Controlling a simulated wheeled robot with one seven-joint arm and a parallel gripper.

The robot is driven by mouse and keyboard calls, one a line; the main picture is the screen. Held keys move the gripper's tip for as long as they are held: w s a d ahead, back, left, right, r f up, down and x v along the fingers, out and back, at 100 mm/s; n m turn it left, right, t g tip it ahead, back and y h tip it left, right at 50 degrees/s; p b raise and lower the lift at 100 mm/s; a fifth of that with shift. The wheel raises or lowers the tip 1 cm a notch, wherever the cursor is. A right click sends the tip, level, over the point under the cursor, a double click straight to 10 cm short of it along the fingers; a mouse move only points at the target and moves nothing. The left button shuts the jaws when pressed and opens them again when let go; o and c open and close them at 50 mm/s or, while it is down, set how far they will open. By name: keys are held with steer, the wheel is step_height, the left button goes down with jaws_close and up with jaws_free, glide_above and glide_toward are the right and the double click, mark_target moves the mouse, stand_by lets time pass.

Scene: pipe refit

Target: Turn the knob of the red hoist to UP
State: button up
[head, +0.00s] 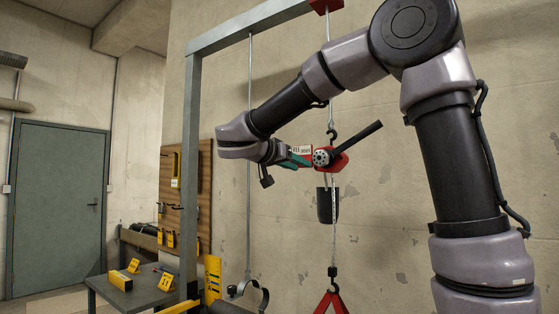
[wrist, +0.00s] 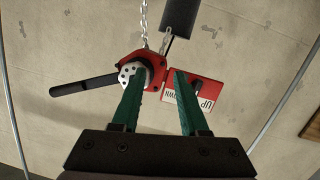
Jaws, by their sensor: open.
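The red hoist (head: 341,159) hangs on a chain before the wall, its black lever (head: 361,139) pointing up to the right. In the wrist view the hoist (wrist: 155,66) has a round grey disc with holes (wrist: 127,72) on its face. A red plate beside it carries a white label (wrist: 186,103) that reads UP, with other lettering partly hidden. A small dark part (wrist: 203,88), possibly the knob, shows on that plate; its setting is unclear. My gripper (wrist: 160,76) is open, green fingers apart, with nothing held. The left finger overlaps the disc and the right overlaps the plate; contact cannot be told.
A grey steel frame (head: 193,165) stands left of the hoist. A dark canister (head: 327,205) hangs below the hoist, with a red hook piece (head: 331,300) lower down. A table (head: 140,291) with yellow items is at lower left. A green door (head: 58,205) is far left.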

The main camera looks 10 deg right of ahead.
steer(key=w+a+r+m+t, duration=0.1)
steer(key=w+a+r+t, duration=0.2)
steer(key=a, duration=0.4)
steer(key=x, duration=1.1)
steer(key=shift+a+f, duration=0.1)
steer(key=shift+c, duration=0.3)
jaws_close()
